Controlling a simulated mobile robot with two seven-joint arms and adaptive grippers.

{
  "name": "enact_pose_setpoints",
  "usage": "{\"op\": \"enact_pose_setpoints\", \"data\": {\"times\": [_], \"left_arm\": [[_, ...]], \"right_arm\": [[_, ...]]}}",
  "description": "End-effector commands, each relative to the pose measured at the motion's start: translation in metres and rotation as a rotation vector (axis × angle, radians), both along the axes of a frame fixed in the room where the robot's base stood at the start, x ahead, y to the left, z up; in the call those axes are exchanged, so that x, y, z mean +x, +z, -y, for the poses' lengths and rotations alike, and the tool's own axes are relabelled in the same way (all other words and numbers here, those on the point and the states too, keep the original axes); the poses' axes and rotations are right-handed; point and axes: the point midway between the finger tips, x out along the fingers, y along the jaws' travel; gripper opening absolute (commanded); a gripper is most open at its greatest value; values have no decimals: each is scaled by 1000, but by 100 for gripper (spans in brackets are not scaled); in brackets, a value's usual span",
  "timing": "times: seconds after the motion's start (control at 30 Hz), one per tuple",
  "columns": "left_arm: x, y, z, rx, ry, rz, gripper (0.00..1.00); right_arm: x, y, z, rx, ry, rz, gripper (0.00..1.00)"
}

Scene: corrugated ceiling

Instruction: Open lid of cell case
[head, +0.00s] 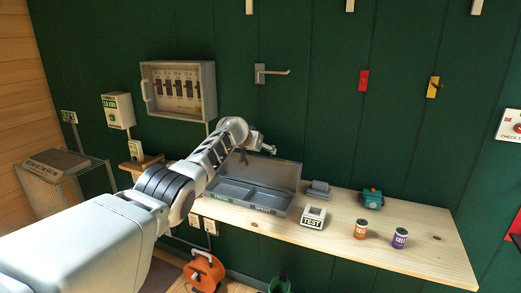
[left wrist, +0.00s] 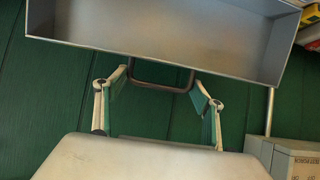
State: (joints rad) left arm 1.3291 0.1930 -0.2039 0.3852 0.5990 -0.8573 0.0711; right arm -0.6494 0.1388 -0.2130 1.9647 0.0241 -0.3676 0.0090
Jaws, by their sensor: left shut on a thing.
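The grey cell case (head: 285,211) sits on the wooden bench, with its lid (head: 285,174) raised at the back. Its shallow compartments show, with a green label and a "SPENT" label on the front. My left gripper (head: 257,150) is at the upper edge of the lid, partly hidden by my arm. In the left wrist view, the lid (left wrist: 170,50) spans the top, and its dark handle (left wrist: 160,86) lies between the fingers of my left gripper (left wrist: 162,84), which is shut on it. My right gripper is not in view.
On the bench (head: 430,255) right of the case stand a "TEST" block (head: 313,218), an orange cell (head: 360,229), a purple cell (head: 399,238) and a teal device (head: 372,198).

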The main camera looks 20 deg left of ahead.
Motion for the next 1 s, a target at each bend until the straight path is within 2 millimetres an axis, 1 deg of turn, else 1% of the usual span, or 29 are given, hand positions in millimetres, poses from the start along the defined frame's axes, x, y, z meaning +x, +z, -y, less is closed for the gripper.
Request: {"op": "enact_pose_setpoints", "data": {"times": [0.03,0.4,0.9,0.93,0.97,1.0], "left_arm": [[3,12,-1,-4,4,13,30],[1,9,-1,-4,3,-27,30],[0,10,-1,-1,2,-30,30],[0,10,-1,-1,2,-30,74],[1,10,-1,-1,2,-30,82],[0,9,-1,-1,2,-31,85]], "right_arm": [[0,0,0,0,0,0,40],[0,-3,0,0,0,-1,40],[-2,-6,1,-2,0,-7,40],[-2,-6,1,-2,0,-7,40],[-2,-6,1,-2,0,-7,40],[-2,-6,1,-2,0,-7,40]]}}
